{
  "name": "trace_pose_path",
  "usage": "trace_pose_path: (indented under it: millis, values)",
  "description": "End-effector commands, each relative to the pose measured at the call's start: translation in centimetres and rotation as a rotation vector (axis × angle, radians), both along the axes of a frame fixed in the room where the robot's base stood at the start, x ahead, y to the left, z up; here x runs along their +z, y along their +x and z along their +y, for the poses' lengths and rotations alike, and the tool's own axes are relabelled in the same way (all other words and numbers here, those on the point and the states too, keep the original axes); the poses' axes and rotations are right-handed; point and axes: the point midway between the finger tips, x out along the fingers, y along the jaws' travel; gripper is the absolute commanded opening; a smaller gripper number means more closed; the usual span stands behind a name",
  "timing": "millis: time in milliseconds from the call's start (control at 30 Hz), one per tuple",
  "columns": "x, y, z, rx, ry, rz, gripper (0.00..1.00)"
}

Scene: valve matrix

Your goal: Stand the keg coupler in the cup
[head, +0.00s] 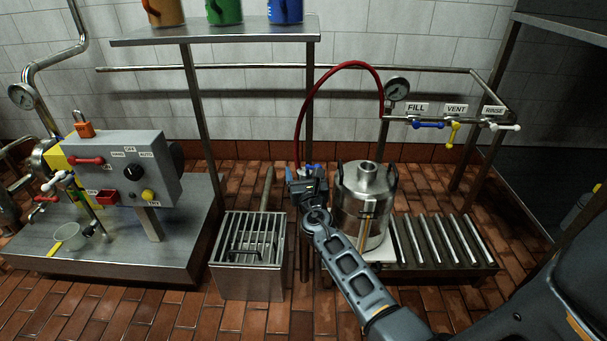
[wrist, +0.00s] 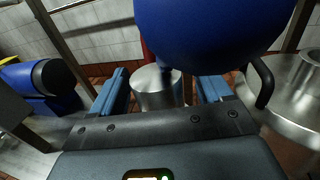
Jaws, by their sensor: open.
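The keg coupler shows in the head view as a small blue-topped piece (head: 310,167) at the end of a red hose, beside the keg and partly hidden by my gripper (head: 308,184). In the wrist view, a large blue rounded part (wrist: 205,30) is close above my gripper (wrist: 165,92). A steel cylinder (wrist: 158,88) shows between the open fingers, with a visible gap at each side. I cannot tell if this cylinder is the coupler's body or the cup. No other holder cup shows clearly near the gripper; a post stands below it.
A steel keg (head: 365,205) with black handles stands just right of my gripper, by a roller conveyor (head: 450,245). A slatted steel box (head: 250,262) is at left. A control box (head: 135,165) and small clear bowl (head: 68,237) are on the left platform. Mugs line the shelf (head: 215,35).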

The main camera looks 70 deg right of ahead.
Motion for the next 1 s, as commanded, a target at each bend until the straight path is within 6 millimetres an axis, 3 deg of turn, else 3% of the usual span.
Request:
trace_pose_path:
  millis: [267, 700, 1000]
  values:
    - [-0.2, -0.4, 0.6, 0.001, 0.003, 0.003, 0.78]
    - [0.0, -3.9, 5.8, 0.002, 0.001, 0.002, 0.78]
    - [0.0, -4.4, 6.5, 0.0, 0.0, 0.0, 0.78]
